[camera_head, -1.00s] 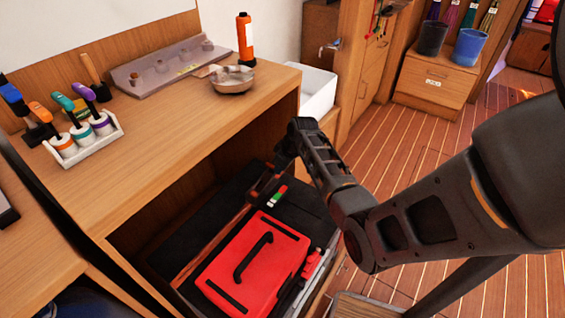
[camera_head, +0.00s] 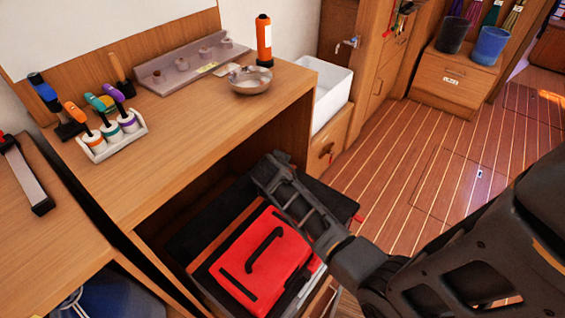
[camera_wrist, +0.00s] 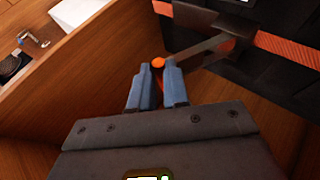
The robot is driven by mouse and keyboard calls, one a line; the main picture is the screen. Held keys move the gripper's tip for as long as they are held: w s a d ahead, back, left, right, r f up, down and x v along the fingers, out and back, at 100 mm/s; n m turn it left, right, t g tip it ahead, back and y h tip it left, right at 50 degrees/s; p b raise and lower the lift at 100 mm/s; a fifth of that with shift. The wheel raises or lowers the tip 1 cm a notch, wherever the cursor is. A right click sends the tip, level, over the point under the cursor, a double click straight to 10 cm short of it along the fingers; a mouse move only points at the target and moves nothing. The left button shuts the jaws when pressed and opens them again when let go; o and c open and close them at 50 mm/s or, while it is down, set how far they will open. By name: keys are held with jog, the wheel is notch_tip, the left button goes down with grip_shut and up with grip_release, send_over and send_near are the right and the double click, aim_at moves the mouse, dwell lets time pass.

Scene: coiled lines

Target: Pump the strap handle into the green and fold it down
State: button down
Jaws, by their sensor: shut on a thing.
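In the wrist view, my gripper (camera_wrist: 158,78) has its two blue-grey fingers closed around the orange-tipped end of the grey strap handle (camera_wrist: 205,48). The handle slants up to the right to a dark bracket on an orange strap (camera_wrist: 285,48), which crosses a black case (camera_wrist: 285,85). In the head view, my arm covers the gripper and handle. The coloured tension gauge with its green mark does not show in either current view. A red toolbox (camera_head: 262,262) with a black grip lies beside my arm on the low shelf.
A wooden bench top (camera_head: 190,130) overhangs the shelf. It bears a metal dish (camera_head: 250,80), an orange flashlight (camera_head: 264,40) and a white rack of coloured-handled tools (camera_head: 112,135). A white bin (camera_head: 332,90) stands behind. The plank floor (camera_head: 420,150) at right is clear.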

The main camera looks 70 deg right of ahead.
jog(key=shift+w+a+f, duration=0.1)
jog(key=shift+a+f, duration=0.1)
jog(key=shift+a, duration=0.35)
jog(key=shift+a+f, duration=0.15)
jog(key=shift+a, duration=0.35)
jog(key=shift+a+f, duration=0.1)
jog(key=c, duration=1.1)
grip_release()
jog(key=shift+d+r, duration=0.25)
jog(key=shift+r, duration=0.1)
jog(key=v, duration=0.7)
jog(key=shift+a+r+p, duration=0.25)
jog(key=shift+p, duration=0.15)
